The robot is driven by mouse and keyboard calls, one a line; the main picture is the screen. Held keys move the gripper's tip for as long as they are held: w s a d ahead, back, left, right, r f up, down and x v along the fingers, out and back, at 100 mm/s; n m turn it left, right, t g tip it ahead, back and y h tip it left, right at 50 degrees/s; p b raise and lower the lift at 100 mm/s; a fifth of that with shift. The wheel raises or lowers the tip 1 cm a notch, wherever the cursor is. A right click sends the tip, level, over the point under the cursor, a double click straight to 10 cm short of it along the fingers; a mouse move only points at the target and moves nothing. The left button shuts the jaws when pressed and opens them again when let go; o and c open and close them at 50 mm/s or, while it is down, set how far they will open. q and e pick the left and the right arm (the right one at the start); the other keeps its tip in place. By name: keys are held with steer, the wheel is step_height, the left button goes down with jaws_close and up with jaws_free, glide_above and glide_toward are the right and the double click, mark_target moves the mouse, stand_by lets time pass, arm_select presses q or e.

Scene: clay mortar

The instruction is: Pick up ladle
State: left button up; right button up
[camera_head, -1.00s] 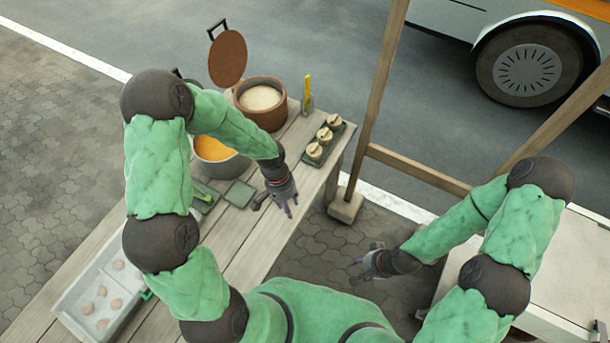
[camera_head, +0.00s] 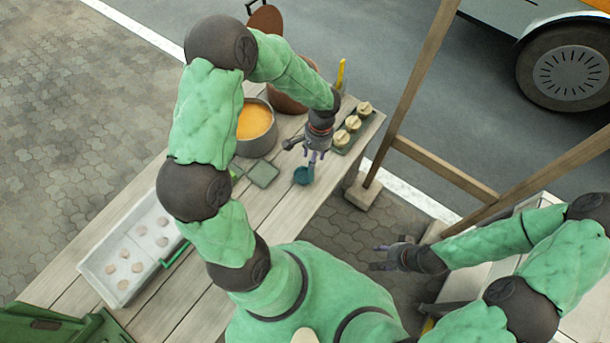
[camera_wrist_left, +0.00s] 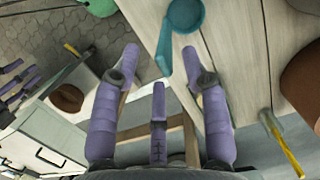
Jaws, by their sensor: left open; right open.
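A teal ladle (camera_head: 303,175) lies at the near right edge of the wooden table (camera_head: 245,215). My left gripper (camera_head: 316,157) is open just above and beside it. In the left wrist view, the ladle's round bowl (camera_wrist_left: 186,14) is beyond the fingertips, and its handle runs back toward the gap between the open fingers (camera_wrist_left: 160,58). I cannot tell whether the handle is between the fingers or below them. My right gripper (camera_head: 380,258) is open and empty, off the table to the right.
A pot of orange soup (camera_head: 256,122), a brown pot (camera_head: 290,100) and a tray of dumplings (camera_head: 345,140) stand behind the ladle. A white bin (camera_head: 120,260) is at left. A wooden post (camera_head: 410,90) rises past the table's right end.

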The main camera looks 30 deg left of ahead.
arm_select(q)
steer(key=shift+w+f, duration=0.15)
steer(key=shift+f, duration=0.75)
steer(key=f, duration=0.5)
steer(key=shift+s+b, duration=0.3)
steer(key=shift+r, duration=0.1)
jaws_close()
